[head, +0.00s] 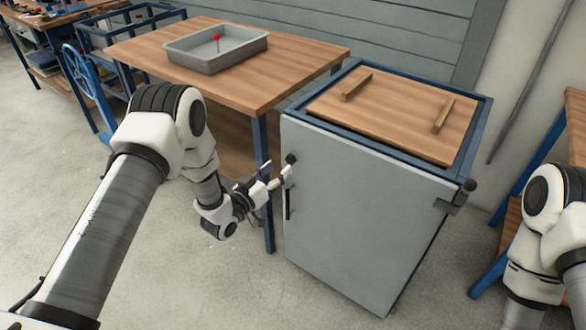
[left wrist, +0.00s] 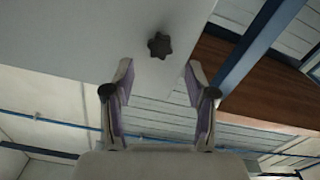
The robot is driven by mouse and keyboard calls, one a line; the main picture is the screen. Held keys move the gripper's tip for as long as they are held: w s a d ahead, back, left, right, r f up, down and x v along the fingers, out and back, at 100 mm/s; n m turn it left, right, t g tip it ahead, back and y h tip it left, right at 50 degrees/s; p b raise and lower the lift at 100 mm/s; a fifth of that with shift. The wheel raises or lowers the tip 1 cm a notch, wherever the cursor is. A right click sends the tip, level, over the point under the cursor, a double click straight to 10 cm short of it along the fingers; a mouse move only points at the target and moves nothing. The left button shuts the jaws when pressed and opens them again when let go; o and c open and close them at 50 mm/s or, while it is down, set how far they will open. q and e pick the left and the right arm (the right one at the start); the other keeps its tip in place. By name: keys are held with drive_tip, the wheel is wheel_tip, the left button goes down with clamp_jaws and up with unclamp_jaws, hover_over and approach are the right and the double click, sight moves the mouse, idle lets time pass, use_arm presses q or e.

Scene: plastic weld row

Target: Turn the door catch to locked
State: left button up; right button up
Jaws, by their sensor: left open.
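The door catch shows as a small dark knob (head: 291,158) near the upper left corner of the grey cabinet door (head: 350,200). In the left wrist view the star-shaped catch knob (left wrist: 159,45) is ahead of the fingertips, roughly centred between them. My left gripper (head: 277,170) is open and empty just beside the door's left edge, close to the knob. Its two fingers (left wrist: 160,72) are spread apart and do not visibly touch the knob. No lock marking is readable. Part of my right arm shows at the right, but its gripper is out of view.
A dark vertical handle (head: 287,205) sits below the catch. A bracket (head: 455,197) is at the door's upper right. Wooden bars lie on the cabinet top (head: 392,115). A workbench (head: 300,58) with a grey tray (head: 205,65) stands behind left. Floor in front is clear.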

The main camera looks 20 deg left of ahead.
sight(290, 161)
use_arm(q)
drive_tip(key=x, duration=0.5)
drive_tip(key=shift+w+d+f, duration=0.1)
drive_tip(key=shift+w, duration=0.15)
clamp_jaws()
drive_tip(key=shift+m, duration=0.4)
drive_tip(key=m, duration=0.3)
drive_tip(key=shift+m+b, duration=0.3)
drive_tip(key=shift+b, duration=0.05)
drive_tip(key=m, duration=0.4)
drive_tip(key=shift+d+m, duration=0.1)
drive_tip(key=shift+m, duration=0.2)
drive_tip(key=m, duration=0.4)
drive_tip(key=shift+s+m+b, duration=0.1)
drive_tip(key=shift+m+b, duration=0.2)
drive_tip(key=shift+b, duration=0.05)
drive_tip(key=shift+d+f+m, duration=0.1)
drive_tip(key=shift+m, duration=2.1)
